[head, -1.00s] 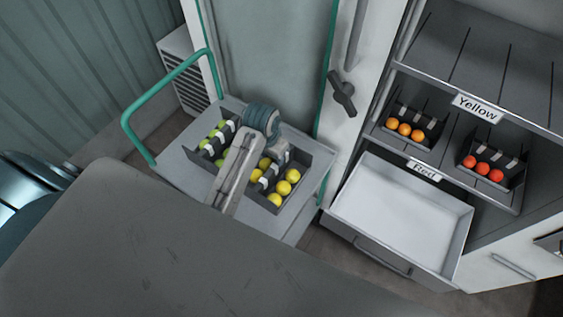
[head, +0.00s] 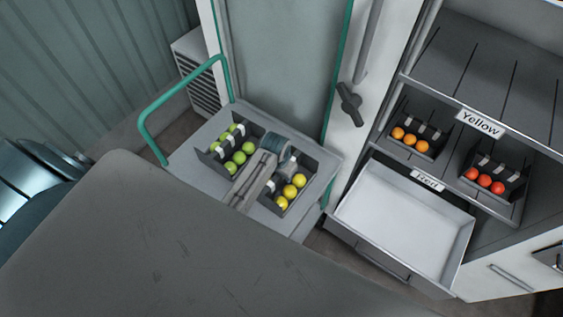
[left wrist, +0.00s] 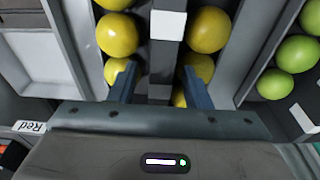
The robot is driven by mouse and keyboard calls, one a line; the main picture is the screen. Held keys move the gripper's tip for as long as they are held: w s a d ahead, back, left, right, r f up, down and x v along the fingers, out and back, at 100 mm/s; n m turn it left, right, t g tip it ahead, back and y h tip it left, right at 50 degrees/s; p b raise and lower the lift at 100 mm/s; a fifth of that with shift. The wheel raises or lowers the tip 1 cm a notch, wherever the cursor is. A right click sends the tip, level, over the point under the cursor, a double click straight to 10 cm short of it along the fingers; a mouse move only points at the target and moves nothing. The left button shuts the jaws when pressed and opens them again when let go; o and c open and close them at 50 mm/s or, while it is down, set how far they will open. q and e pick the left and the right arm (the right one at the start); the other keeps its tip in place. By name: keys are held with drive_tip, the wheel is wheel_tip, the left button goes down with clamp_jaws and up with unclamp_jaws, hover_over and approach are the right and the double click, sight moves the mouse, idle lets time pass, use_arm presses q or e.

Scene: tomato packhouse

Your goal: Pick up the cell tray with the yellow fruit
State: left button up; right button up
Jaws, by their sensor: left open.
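The cell tray with the yellow fruit (head: 324,163) is a dark grey tray standing on the trolley, partly hidden by my left arm in the head view. It also fills the middle of the left wrist view (left wrist: 243,50), with rows of yellow fruit on both sides of a grey central bar that carries a white patch. My left gripper (left wrist: 160,86) is open above this tray, its two blue fingers on either side of the bar. I cannot tell whether they touch it. In the head view the left gripper (head: 286,166) is over the tray's upper left part. My right gripper is not in view.
A tray of green fruit (head: 207,158) stands beside it on the trolley (head: 190,165), which has a green handle (head: 180,90). To the right are an open empty drawer (head: 400,220) and a shelf with trays of orange (head: 428,152) and red fruit (head: 512,208).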

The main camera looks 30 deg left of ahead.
use_arm(q)
drive_tip(key=shift+w+f, duration=0.1)
clamp_jaws()
idle(1.3)
